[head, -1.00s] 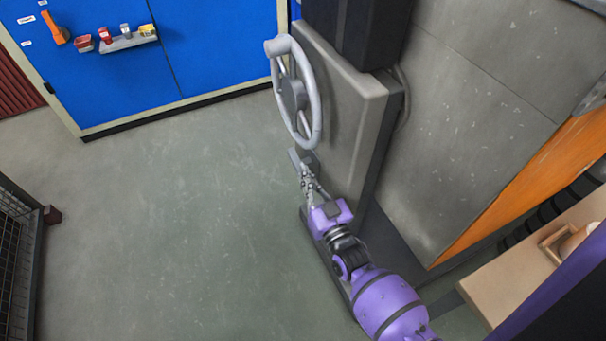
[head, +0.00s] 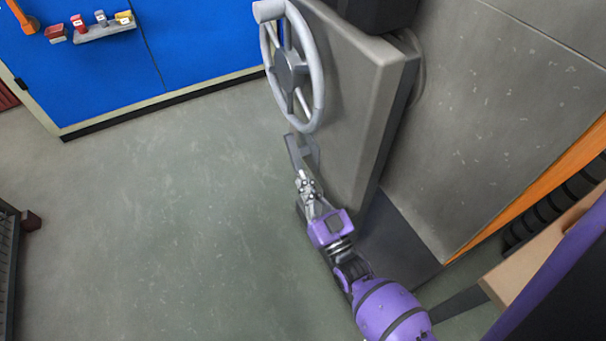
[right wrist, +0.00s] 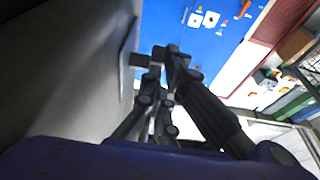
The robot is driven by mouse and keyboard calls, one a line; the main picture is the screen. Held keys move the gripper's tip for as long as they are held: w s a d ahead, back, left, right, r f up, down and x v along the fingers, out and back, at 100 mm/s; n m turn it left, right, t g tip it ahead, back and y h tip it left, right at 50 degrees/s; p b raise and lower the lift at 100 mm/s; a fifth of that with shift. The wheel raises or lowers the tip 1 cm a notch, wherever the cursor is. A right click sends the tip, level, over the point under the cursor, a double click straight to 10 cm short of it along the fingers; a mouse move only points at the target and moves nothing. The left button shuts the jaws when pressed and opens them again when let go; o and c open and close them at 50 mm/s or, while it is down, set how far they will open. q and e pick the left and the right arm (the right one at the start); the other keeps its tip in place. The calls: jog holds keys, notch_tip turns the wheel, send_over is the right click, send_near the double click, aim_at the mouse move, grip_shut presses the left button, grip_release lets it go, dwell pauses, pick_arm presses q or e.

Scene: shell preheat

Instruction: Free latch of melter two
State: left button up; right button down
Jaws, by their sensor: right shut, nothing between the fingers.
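A grey flat latch bar (head: 293,153) sticks out from the face of the grey melter door (head: 365,100), low down, below the pale handwheel (head: 292,68). My right gripper (head: 303,177) is shut and empty, just below the latch bar and close to the door face. In the right wrist view my shut fingers (right wrist: 168,58) point along the door, and a grey edge that looks like the latch (right wrist: 128,45) is at their left. I cannot tell whether the fingers touch it. No number shows on this melter. My left gripper is out of view.
A dark mesh cage (head: 8,250) is at the left edge, and a wooden bench top (head: 525,270) is at the lower right. The floor (head: 170,220) between is clear.

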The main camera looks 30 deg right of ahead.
jog(key=shift+w, duration=0.1)
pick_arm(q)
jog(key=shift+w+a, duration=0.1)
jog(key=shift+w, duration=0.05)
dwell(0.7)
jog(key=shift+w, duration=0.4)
pick_arm(e)
jog(key=v, duration=1.2)
jog(key=shift+f, duration=0.1)
